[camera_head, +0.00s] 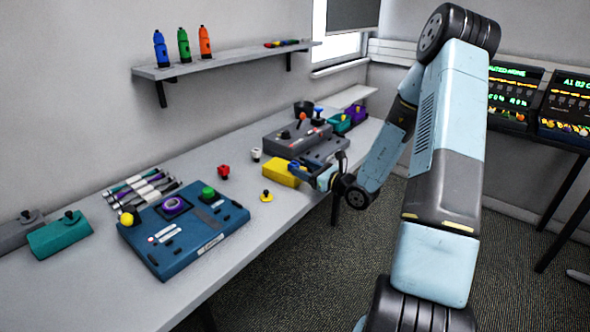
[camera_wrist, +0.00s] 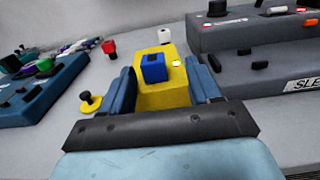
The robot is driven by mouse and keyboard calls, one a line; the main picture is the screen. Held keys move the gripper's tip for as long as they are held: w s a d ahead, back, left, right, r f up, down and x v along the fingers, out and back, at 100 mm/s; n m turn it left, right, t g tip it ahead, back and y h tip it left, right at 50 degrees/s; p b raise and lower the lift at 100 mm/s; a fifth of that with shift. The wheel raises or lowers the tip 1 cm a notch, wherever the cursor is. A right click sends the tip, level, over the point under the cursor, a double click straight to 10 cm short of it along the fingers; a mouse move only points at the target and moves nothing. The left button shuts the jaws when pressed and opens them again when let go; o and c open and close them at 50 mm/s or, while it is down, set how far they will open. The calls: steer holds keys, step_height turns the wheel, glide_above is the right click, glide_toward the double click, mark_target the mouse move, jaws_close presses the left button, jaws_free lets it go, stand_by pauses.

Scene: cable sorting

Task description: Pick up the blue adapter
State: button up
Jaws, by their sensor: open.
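In the wrist view a small blue adapter (camera_wrist: 154,68), a block with a dark recess in its top, rests on a yellow box (camera_wrist: 168,97). My gripper (camera_wrist: 160,68) is open, with one blue finger on the left of the adapter and one on the right. Gaps show between the fingers and the adapter, and nothing is held. In the head view the yellow box (camera_head: 278,174) lies on the bench with my gripper (camera_head: 305,172) at its right end. The adapter is hard to make out there beside the gripper.
A dark grey device (camera_wrist: 262,78) stands close right of the gripper. A blue panel device (camera_head: 185,232) is at left. Small red (camera_head: 223,172), white (camera_head: 255,154) and yellow (camera_head: 266,196) pieces stand between. The bench's front edge is near my arm.

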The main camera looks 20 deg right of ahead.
mark_target(291, 163)
steer(key=shift+s+a+x, duration=0.1)
steer(key=shift+a+x, duration=0.05)
steer(key=shift+x, duration=1.45)
steer(key=shift+s+a+x, duration=0.1)
steer(key=shift+a+x, duration=0.05)
steer(key=shift+x, duration=1.5)
steer(key=shift+s, duration=0.1)
steer(key=c, duration=1)
